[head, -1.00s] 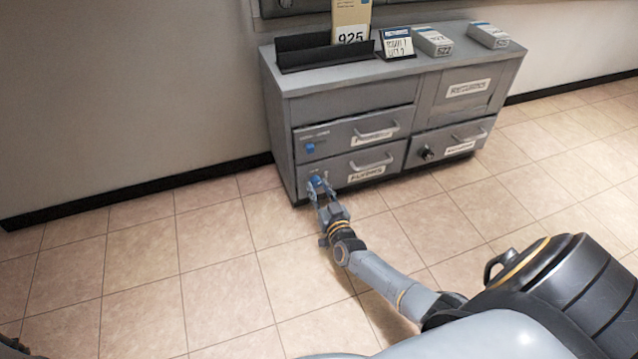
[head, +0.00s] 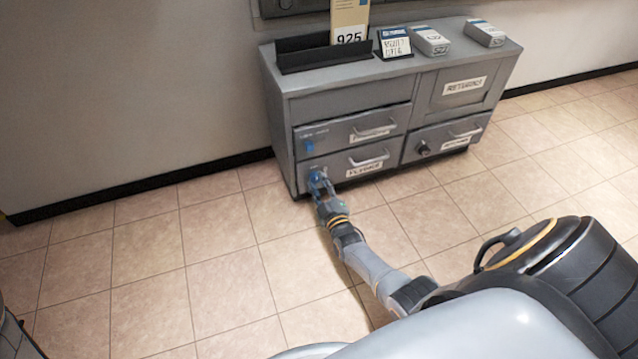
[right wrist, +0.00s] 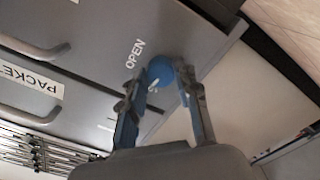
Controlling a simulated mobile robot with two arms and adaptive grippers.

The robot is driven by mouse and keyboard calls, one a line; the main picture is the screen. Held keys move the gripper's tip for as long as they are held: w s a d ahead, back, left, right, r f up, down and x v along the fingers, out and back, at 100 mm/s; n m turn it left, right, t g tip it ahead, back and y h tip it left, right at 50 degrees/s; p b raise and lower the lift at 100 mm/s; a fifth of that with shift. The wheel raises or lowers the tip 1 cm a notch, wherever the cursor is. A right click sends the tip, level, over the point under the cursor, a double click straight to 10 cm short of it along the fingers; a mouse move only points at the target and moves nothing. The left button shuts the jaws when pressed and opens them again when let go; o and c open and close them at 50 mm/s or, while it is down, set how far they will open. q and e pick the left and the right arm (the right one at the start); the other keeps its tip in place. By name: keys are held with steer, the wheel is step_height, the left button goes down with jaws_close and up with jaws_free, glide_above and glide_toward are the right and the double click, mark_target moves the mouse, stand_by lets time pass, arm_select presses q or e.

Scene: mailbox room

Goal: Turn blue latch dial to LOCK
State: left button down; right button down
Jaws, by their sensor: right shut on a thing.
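The blue latch dial (right wrist: 160,72) is a round blue knob on the grey cabinet front, with the word OPEN printed beside it in the right wrist view. In the head view the dial (head: 315,177) is at the left end of the lower left drawer, mostly hidden by my fingers. My right gripper (head: 319,184) is shut on the dial, one blue-and-grey finger on each side of it. The dial's LOCK mark cannot be made out. My left gripper is not in view.
The grey cabinet (head: 345,106) stands against the wall. A second blue knob (head: 309,146) is on the drawer above, and a black knob (head: 423,148) is on the right drawer. A black tray and small boxes sit on top. The tiled floor in front is clear.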

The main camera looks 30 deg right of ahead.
steer(key=shift+n, duration=0.9)
steer(key=c, duration=1)
jaws_free()
steer(key=shift+r, duration=0.1)
steer(key=shift+r, duration=4.95)
